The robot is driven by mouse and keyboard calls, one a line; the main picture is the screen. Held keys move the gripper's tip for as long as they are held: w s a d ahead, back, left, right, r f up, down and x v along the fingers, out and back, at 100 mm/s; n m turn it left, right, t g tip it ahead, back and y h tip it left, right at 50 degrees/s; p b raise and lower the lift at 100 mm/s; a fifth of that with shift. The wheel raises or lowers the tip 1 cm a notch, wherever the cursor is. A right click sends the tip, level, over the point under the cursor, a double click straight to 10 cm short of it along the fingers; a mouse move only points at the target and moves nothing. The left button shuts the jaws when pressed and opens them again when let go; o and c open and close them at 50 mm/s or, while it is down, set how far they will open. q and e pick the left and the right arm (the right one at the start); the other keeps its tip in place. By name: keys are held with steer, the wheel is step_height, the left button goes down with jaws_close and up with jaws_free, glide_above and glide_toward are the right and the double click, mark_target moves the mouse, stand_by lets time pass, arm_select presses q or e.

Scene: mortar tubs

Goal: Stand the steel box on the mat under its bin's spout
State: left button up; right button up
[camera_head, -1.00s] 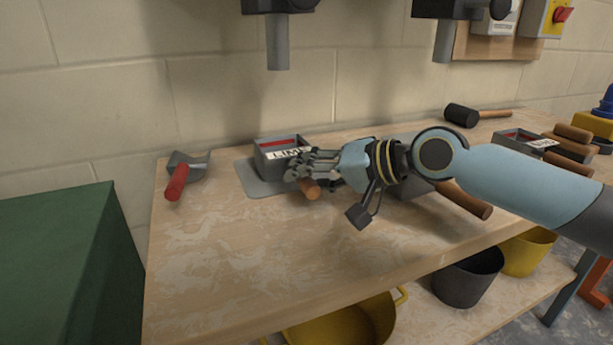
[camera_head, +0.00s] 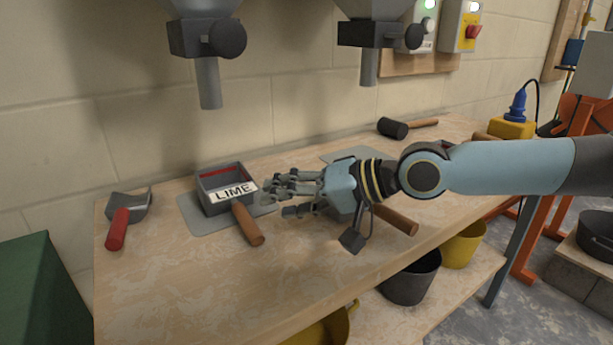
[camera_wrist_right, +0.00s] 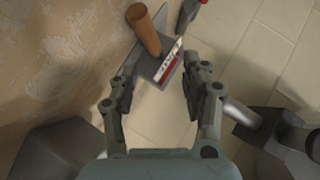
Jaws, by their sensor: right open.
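The steel box (camera_head: 209,204), a grey open-topped box with a LIME label and red inside, stands upright on a grey mat (camera_head: 195,222). Its wooden handle (camera_head: 248,224) points toward the front. The left bin's spout (camera_head: 209,84) hangs above and behind it in the picture. My right gripper (camera_head: 281,198) is open and empty, just right of the box, its fingertips close to the label and handle. In the right wrist view the box (camera_wrist_right: 156,66) and handle (camera_wrist_right: 143,30) lie beyond the open fingers (camera_wrist_right: 157,92). My left gripper is not in view.
A red-handled scoop (camera_head: 117,228) lies left of the mat. A second spout (camera_head: 369,68) hangs to the right, with another mat (camera_head: 335,156) partly behind my gripper. Another wooden handle (camera_head: 398,221) shows under my wrist. A mallet (camera_head: 393,128) lies behind. The bench front is clear.

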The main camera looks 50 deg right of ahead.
steer(key=p+v, duration=0.1)
steer(key=v, duration=0.2)
steer(key=shift+w+r+p, duration=0.1)
steer(key=shift+r+p, duration=0.1)
steer(key=shift+p, duration=0.2)
steer(key=shift+s+d+p, duration=0.25)
steer(key=shift+s+p, duration=0.15)
steer(key=shift+s, duration=0.15)
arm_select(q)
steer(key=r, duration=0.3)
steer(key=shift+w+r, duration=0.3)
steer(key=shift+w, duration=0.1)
arm_select(e)
steer(key=shift+s, duration=0.1)
